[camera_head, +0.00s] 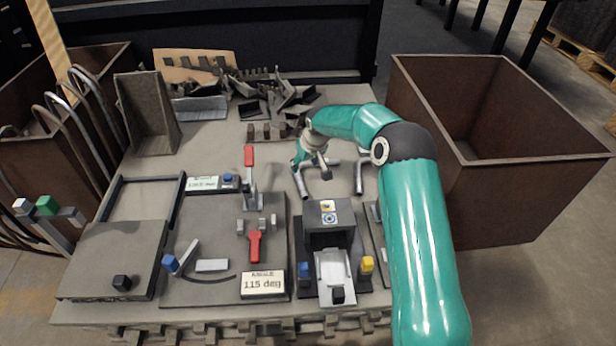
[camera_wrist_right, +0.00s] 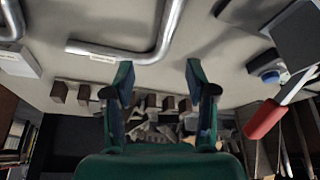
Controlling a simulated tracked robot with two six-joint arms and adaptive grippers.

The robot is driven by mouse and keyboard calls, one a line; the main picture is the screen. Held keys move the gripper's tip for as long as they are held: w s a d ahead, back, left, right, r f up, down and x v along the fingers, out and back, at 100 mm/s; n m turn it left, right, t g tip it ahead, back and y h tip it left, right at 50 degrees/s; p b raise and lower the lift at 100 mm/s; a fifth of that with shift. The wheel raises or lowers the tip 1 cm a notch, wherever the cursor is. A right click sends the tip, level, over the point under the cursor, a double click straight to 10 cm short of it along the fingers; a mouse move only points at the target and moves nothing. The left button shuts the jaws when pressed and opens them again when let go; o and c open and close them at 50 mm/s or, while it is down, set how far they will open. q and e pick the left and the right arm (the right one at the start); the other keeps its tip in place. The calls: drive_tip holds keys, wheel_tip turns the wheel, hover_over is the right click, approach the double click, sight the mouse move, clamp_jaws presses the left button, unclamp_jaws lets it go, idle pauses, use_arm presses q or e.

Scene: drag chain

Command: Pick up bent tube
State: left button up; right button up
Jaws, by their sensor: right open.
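Grey bent metal tubes lie on the workbench under and beside my right gripper; one (camera_head: 302,186) shows below the gripper in the head view and another (camera_head: 360,178) lies right of it, partly hidden by my arm. My right gripper (camera_head: 311,158) is above the bench, pointing down. In the right wrist view its fingers (camera_wrist_right: 160,75) are open with nothing between them. A bent tube (camera_wrist_right: 118,54) with a small label lies just beyond the fingertips, apart from them. A second tube (camera_wrist_right: 11,18) shows at the upper left corner. My left gripper is not in view.
The bench (camera_head: 215,142) carries an angle fixture (camera_head: 262,284), a grey clamp block (camera_head: 328,222) and a red-handled toggle clamp (camera_head: 250,158). Scrap metal pieces (camera_head: 270,95) lie at the back. Brown bins stand right (camera_head: 530,185) and left (camera_head: 30,170), the left one holding long bent tubes (camera_head: 75,125).

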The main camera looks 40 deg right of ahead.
sight(299, 175)
drive_tip(key=x, duration=0.2)
drive_tip(key=shift+w+f, duration=0.15)
drive_tip(key=shift+f, duration=0.2)
drive_tip(key=b+x, duration=0.1)
drive_tip(key=x, duration=0.1)
drive_tip(key=b+x, duration=0.1)
drive_tip(key=x, duration=0.1)
drive_tip(key=shift+w+a+b, duration=0.1)
drive_tip(key=shift+a+b, duration=0.2)
drive_tip(key=shift+a, duration=0.05)
drive_tip(key=shift+w+d+f, duration=0.1)
drive_tip(key=shift+w+f, duration=0.15)
drive_tip(key=shift+f, duration=0.25)
drive_tip(key=shift+r, duration=0.1)
clamp_jaws()
